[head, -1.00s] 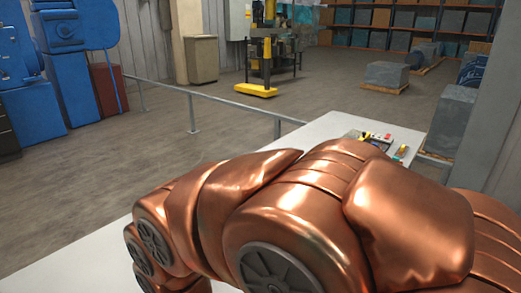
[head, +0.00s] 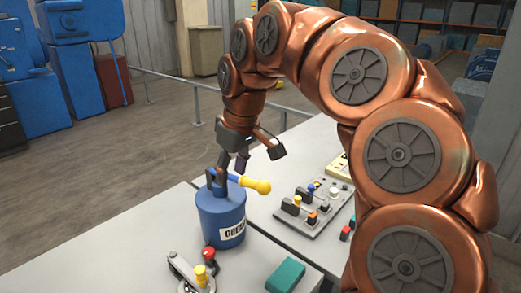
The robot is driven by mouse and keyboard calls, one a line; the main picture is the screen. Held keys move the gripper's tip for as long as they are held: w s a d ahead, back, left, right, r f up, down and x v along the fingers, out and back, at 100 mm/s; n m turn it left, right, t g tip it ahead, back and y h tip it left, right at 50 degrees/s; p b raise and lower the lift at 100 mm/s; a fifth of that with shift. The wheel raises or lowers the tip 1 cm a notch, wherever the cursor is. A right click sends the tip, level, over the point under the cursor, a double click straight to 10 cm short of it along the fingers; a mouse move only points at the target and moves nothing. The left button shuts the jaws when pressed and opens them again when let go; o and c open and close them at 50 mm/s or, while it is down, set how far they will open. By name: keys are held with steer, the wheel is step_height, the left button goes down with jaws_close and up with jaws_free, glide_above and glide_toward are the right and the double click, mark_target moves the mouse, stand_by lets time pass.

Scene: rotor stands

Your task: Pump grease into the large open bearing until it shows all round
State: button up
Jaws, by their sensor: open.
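A blue grease pot (head: 215,220) with a white label stands upright near the front edge of a pale table. A lever with a yellow grip (head: 256,185) sticks out to the right from its top. My gripper (head: 249,161) is open just above the pot, fingers pointing down. Its left finger is close to the pot's top fitting; whether they touch, I cannot tell. A small dark purple part shows between the fingers, and I cannot tell what it belongs to. I cannot make out the large open bearing in this view.
A metal fixture with red and yellow knobs (head: 204,267) sits in front of the pot, a teal block (head: 286,274) to its right. A grey panel with several knobs (head: 312,215) lies behind on the right. My arm covers the table's right side. A railing (head: 190,82) runs behind.

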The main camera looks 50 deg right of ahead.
steer(key=m, duration=0.1)
glide_toward(252, 180)
steer(key=shift+s+a+t, duration=0.1)
steer(key=shift+a+t, duration=0.2)
steer(key=shift+a, duration=0.3)
steer(key=shift+s+d, duration=0.15)
steer(key=shift+d, duration=0.35)
steer(key=shift+b+x, duration=2.75)
steer(key=shift+x, duration=2.7)
steer(key=shift+d, duration=0.1)
steer(key=c, duration=0.9)
steer(key=shift+o, duration=0.2)
